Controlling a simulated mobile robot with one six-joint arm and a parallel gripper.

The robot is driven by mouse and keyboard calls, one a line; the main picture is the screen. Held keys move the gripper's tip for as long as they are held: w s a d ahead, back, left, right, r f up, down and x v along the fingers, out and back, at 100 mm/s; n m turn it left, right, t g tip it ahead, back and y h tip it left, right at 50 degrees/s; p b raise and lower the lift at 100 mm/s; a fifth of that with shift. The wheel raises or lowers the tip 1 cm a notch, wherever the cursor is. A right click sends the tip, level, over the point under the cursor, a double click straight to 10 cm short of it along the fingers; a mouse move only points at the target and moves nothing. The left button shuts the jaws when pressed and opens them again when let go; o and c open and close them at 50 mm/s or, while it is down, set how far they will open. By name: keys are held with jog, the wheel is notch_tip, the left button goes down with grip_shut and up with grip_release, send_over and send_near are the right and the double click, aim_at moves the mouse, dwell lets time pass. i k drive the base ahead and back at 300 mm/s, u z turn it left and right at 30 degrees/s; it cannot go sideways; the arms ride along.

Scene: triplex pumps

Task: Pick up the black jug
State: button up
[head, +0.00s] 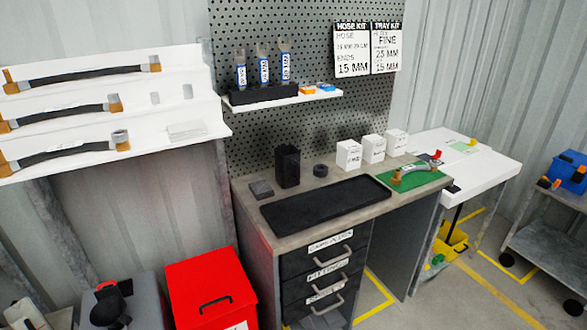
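A black, open-topped upright container (288,167), which looks like the black jug, stands on the grey workbench (250,222) near its back left, in front of the pegboard. No handle can be made out on it. My gripper is not in view.
A black tray (328,203) lies in front of the container. A dark flat block (261,190) is to its left and a black ring (320,170) to its right. White boxes (373,149) stand farther right. A shelf (285,99) with bottles overhangs behind. A red bin (211,287) stands below left.

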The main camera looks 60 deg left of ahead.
aim_at(287, 158)
jog(key=u, duration=0.2)
jog(key=i, duration=0.5)
jog(key=z, duration=0.1)
jog(key=k, duration=0.1)
jog(key=u, duration=2.05)
jog(key=k, duration=0.25)
jog(key=u, duration=2.05)
